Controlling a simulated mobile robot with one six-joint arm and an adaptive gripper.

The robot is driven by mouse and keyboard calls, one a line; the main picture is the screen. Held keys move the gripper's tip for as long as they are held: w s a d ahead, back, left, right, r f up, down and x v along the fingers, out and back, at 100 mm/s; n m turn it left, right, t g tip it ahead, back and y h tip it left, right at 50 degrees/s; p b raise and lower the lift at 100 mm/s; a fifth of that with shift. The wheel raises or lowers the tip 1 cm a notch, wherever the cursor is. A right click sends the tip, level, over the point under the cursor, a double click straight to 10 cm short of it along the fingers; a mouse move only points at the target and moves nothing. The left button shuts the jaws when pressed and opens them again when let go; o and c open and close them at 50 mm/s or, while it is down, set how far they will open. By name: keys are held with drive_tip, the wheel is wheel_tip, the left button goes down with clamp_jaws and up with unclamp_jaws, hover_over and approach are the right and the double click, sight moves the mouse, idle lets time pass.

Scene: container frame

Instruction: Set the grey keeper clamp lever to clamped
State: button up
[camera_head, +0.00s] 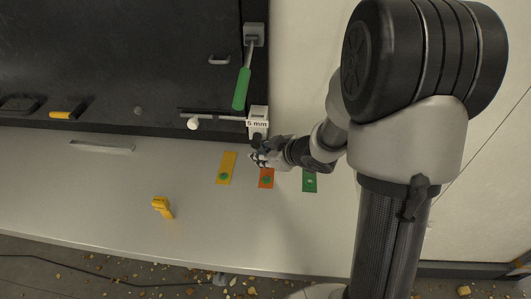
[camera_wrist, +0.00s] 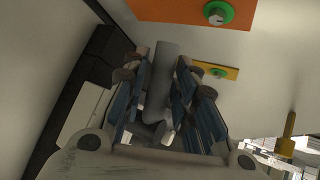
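My gripper (camera_head: 257,157) is at the lower edge of the dark panel, just below a white block marked "5 mm" (camera_head: 258,113). In the wrist view, a grey cylindrical bar (camera_wrist: 162,85), which looks like the grey keeper clamp lever, lies between the two fingers of my gripper (camera_wrist: 165,68). The fingers stand close on both sides of the bar. Whether both pads press on it is not clear. In the head view my gripper hides most of this lever, and its clamp position cannot be read there.
A green-handled lever (camera_head: 242,88) hangs above the block. A rod with a white knob (camera_head: 193,123) sticks out to its left. Yellow (camera_head: 228,164), orange (camera_head: 266,182) and green (camera_head: 309,185) plates lie below. A yellow block (camera_head: 162,206) stands at lower left.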

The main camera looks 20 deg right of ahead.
drive_tip(key=v, duration=1.2)
